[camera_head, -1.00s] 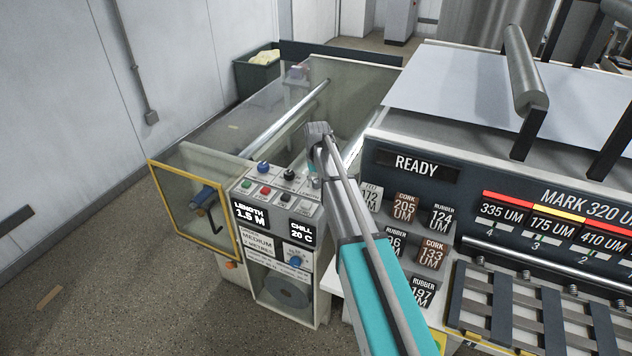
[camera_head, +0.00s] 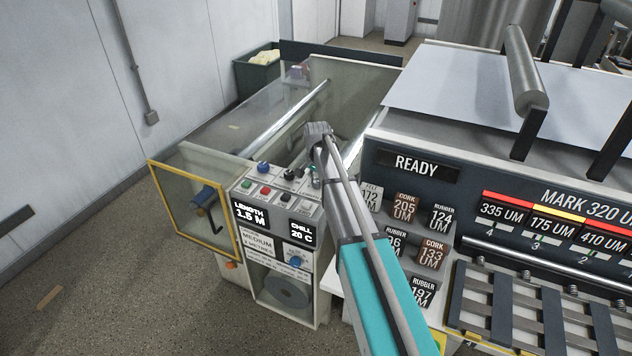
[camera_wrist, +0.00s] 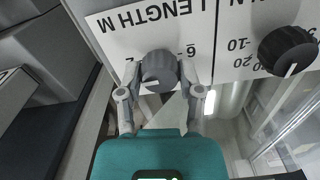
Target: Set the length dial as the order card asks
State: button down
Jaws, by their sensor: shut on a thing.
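The length dial (camera_wrist: 158,70) is a grey round knob with a white pointer line, under the upside-down label LENGTH M in the wrist view. My gripper (camera_wrist: 160,92) has a finger on each side of it and is shut on it. In the head view my gripper (camera_head: 314,176) reaches down at the control panel's back right corner and hides the dial. The panel display (camera_head: 250,214) reads LENGTH 1.5 M. A white card (camera_head: 258,243) below it reads MEDIUM, with a small METRES line whose number I cannot make out.
A black knob (camera_wrist: 288,50) with its own scale sits beside the dial in the wrist view. Coloured buttons (camera_head: 265,189) are on the panel close by. A chill display (camera_head: 301,233) reads 20 C. The coating machine (camera_head: 415,163), showing READY, stands right of my arm.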

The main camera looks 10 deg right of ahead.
jog(key=shift+w+m, duration=0.2)
jog(key=shift+m, duration=0.1)
jog(key=shift+c, duration=1.6)
grip_release()
jog(key=shift+o, duration=0.3)
jog(key=shift+s, duration=0.1)
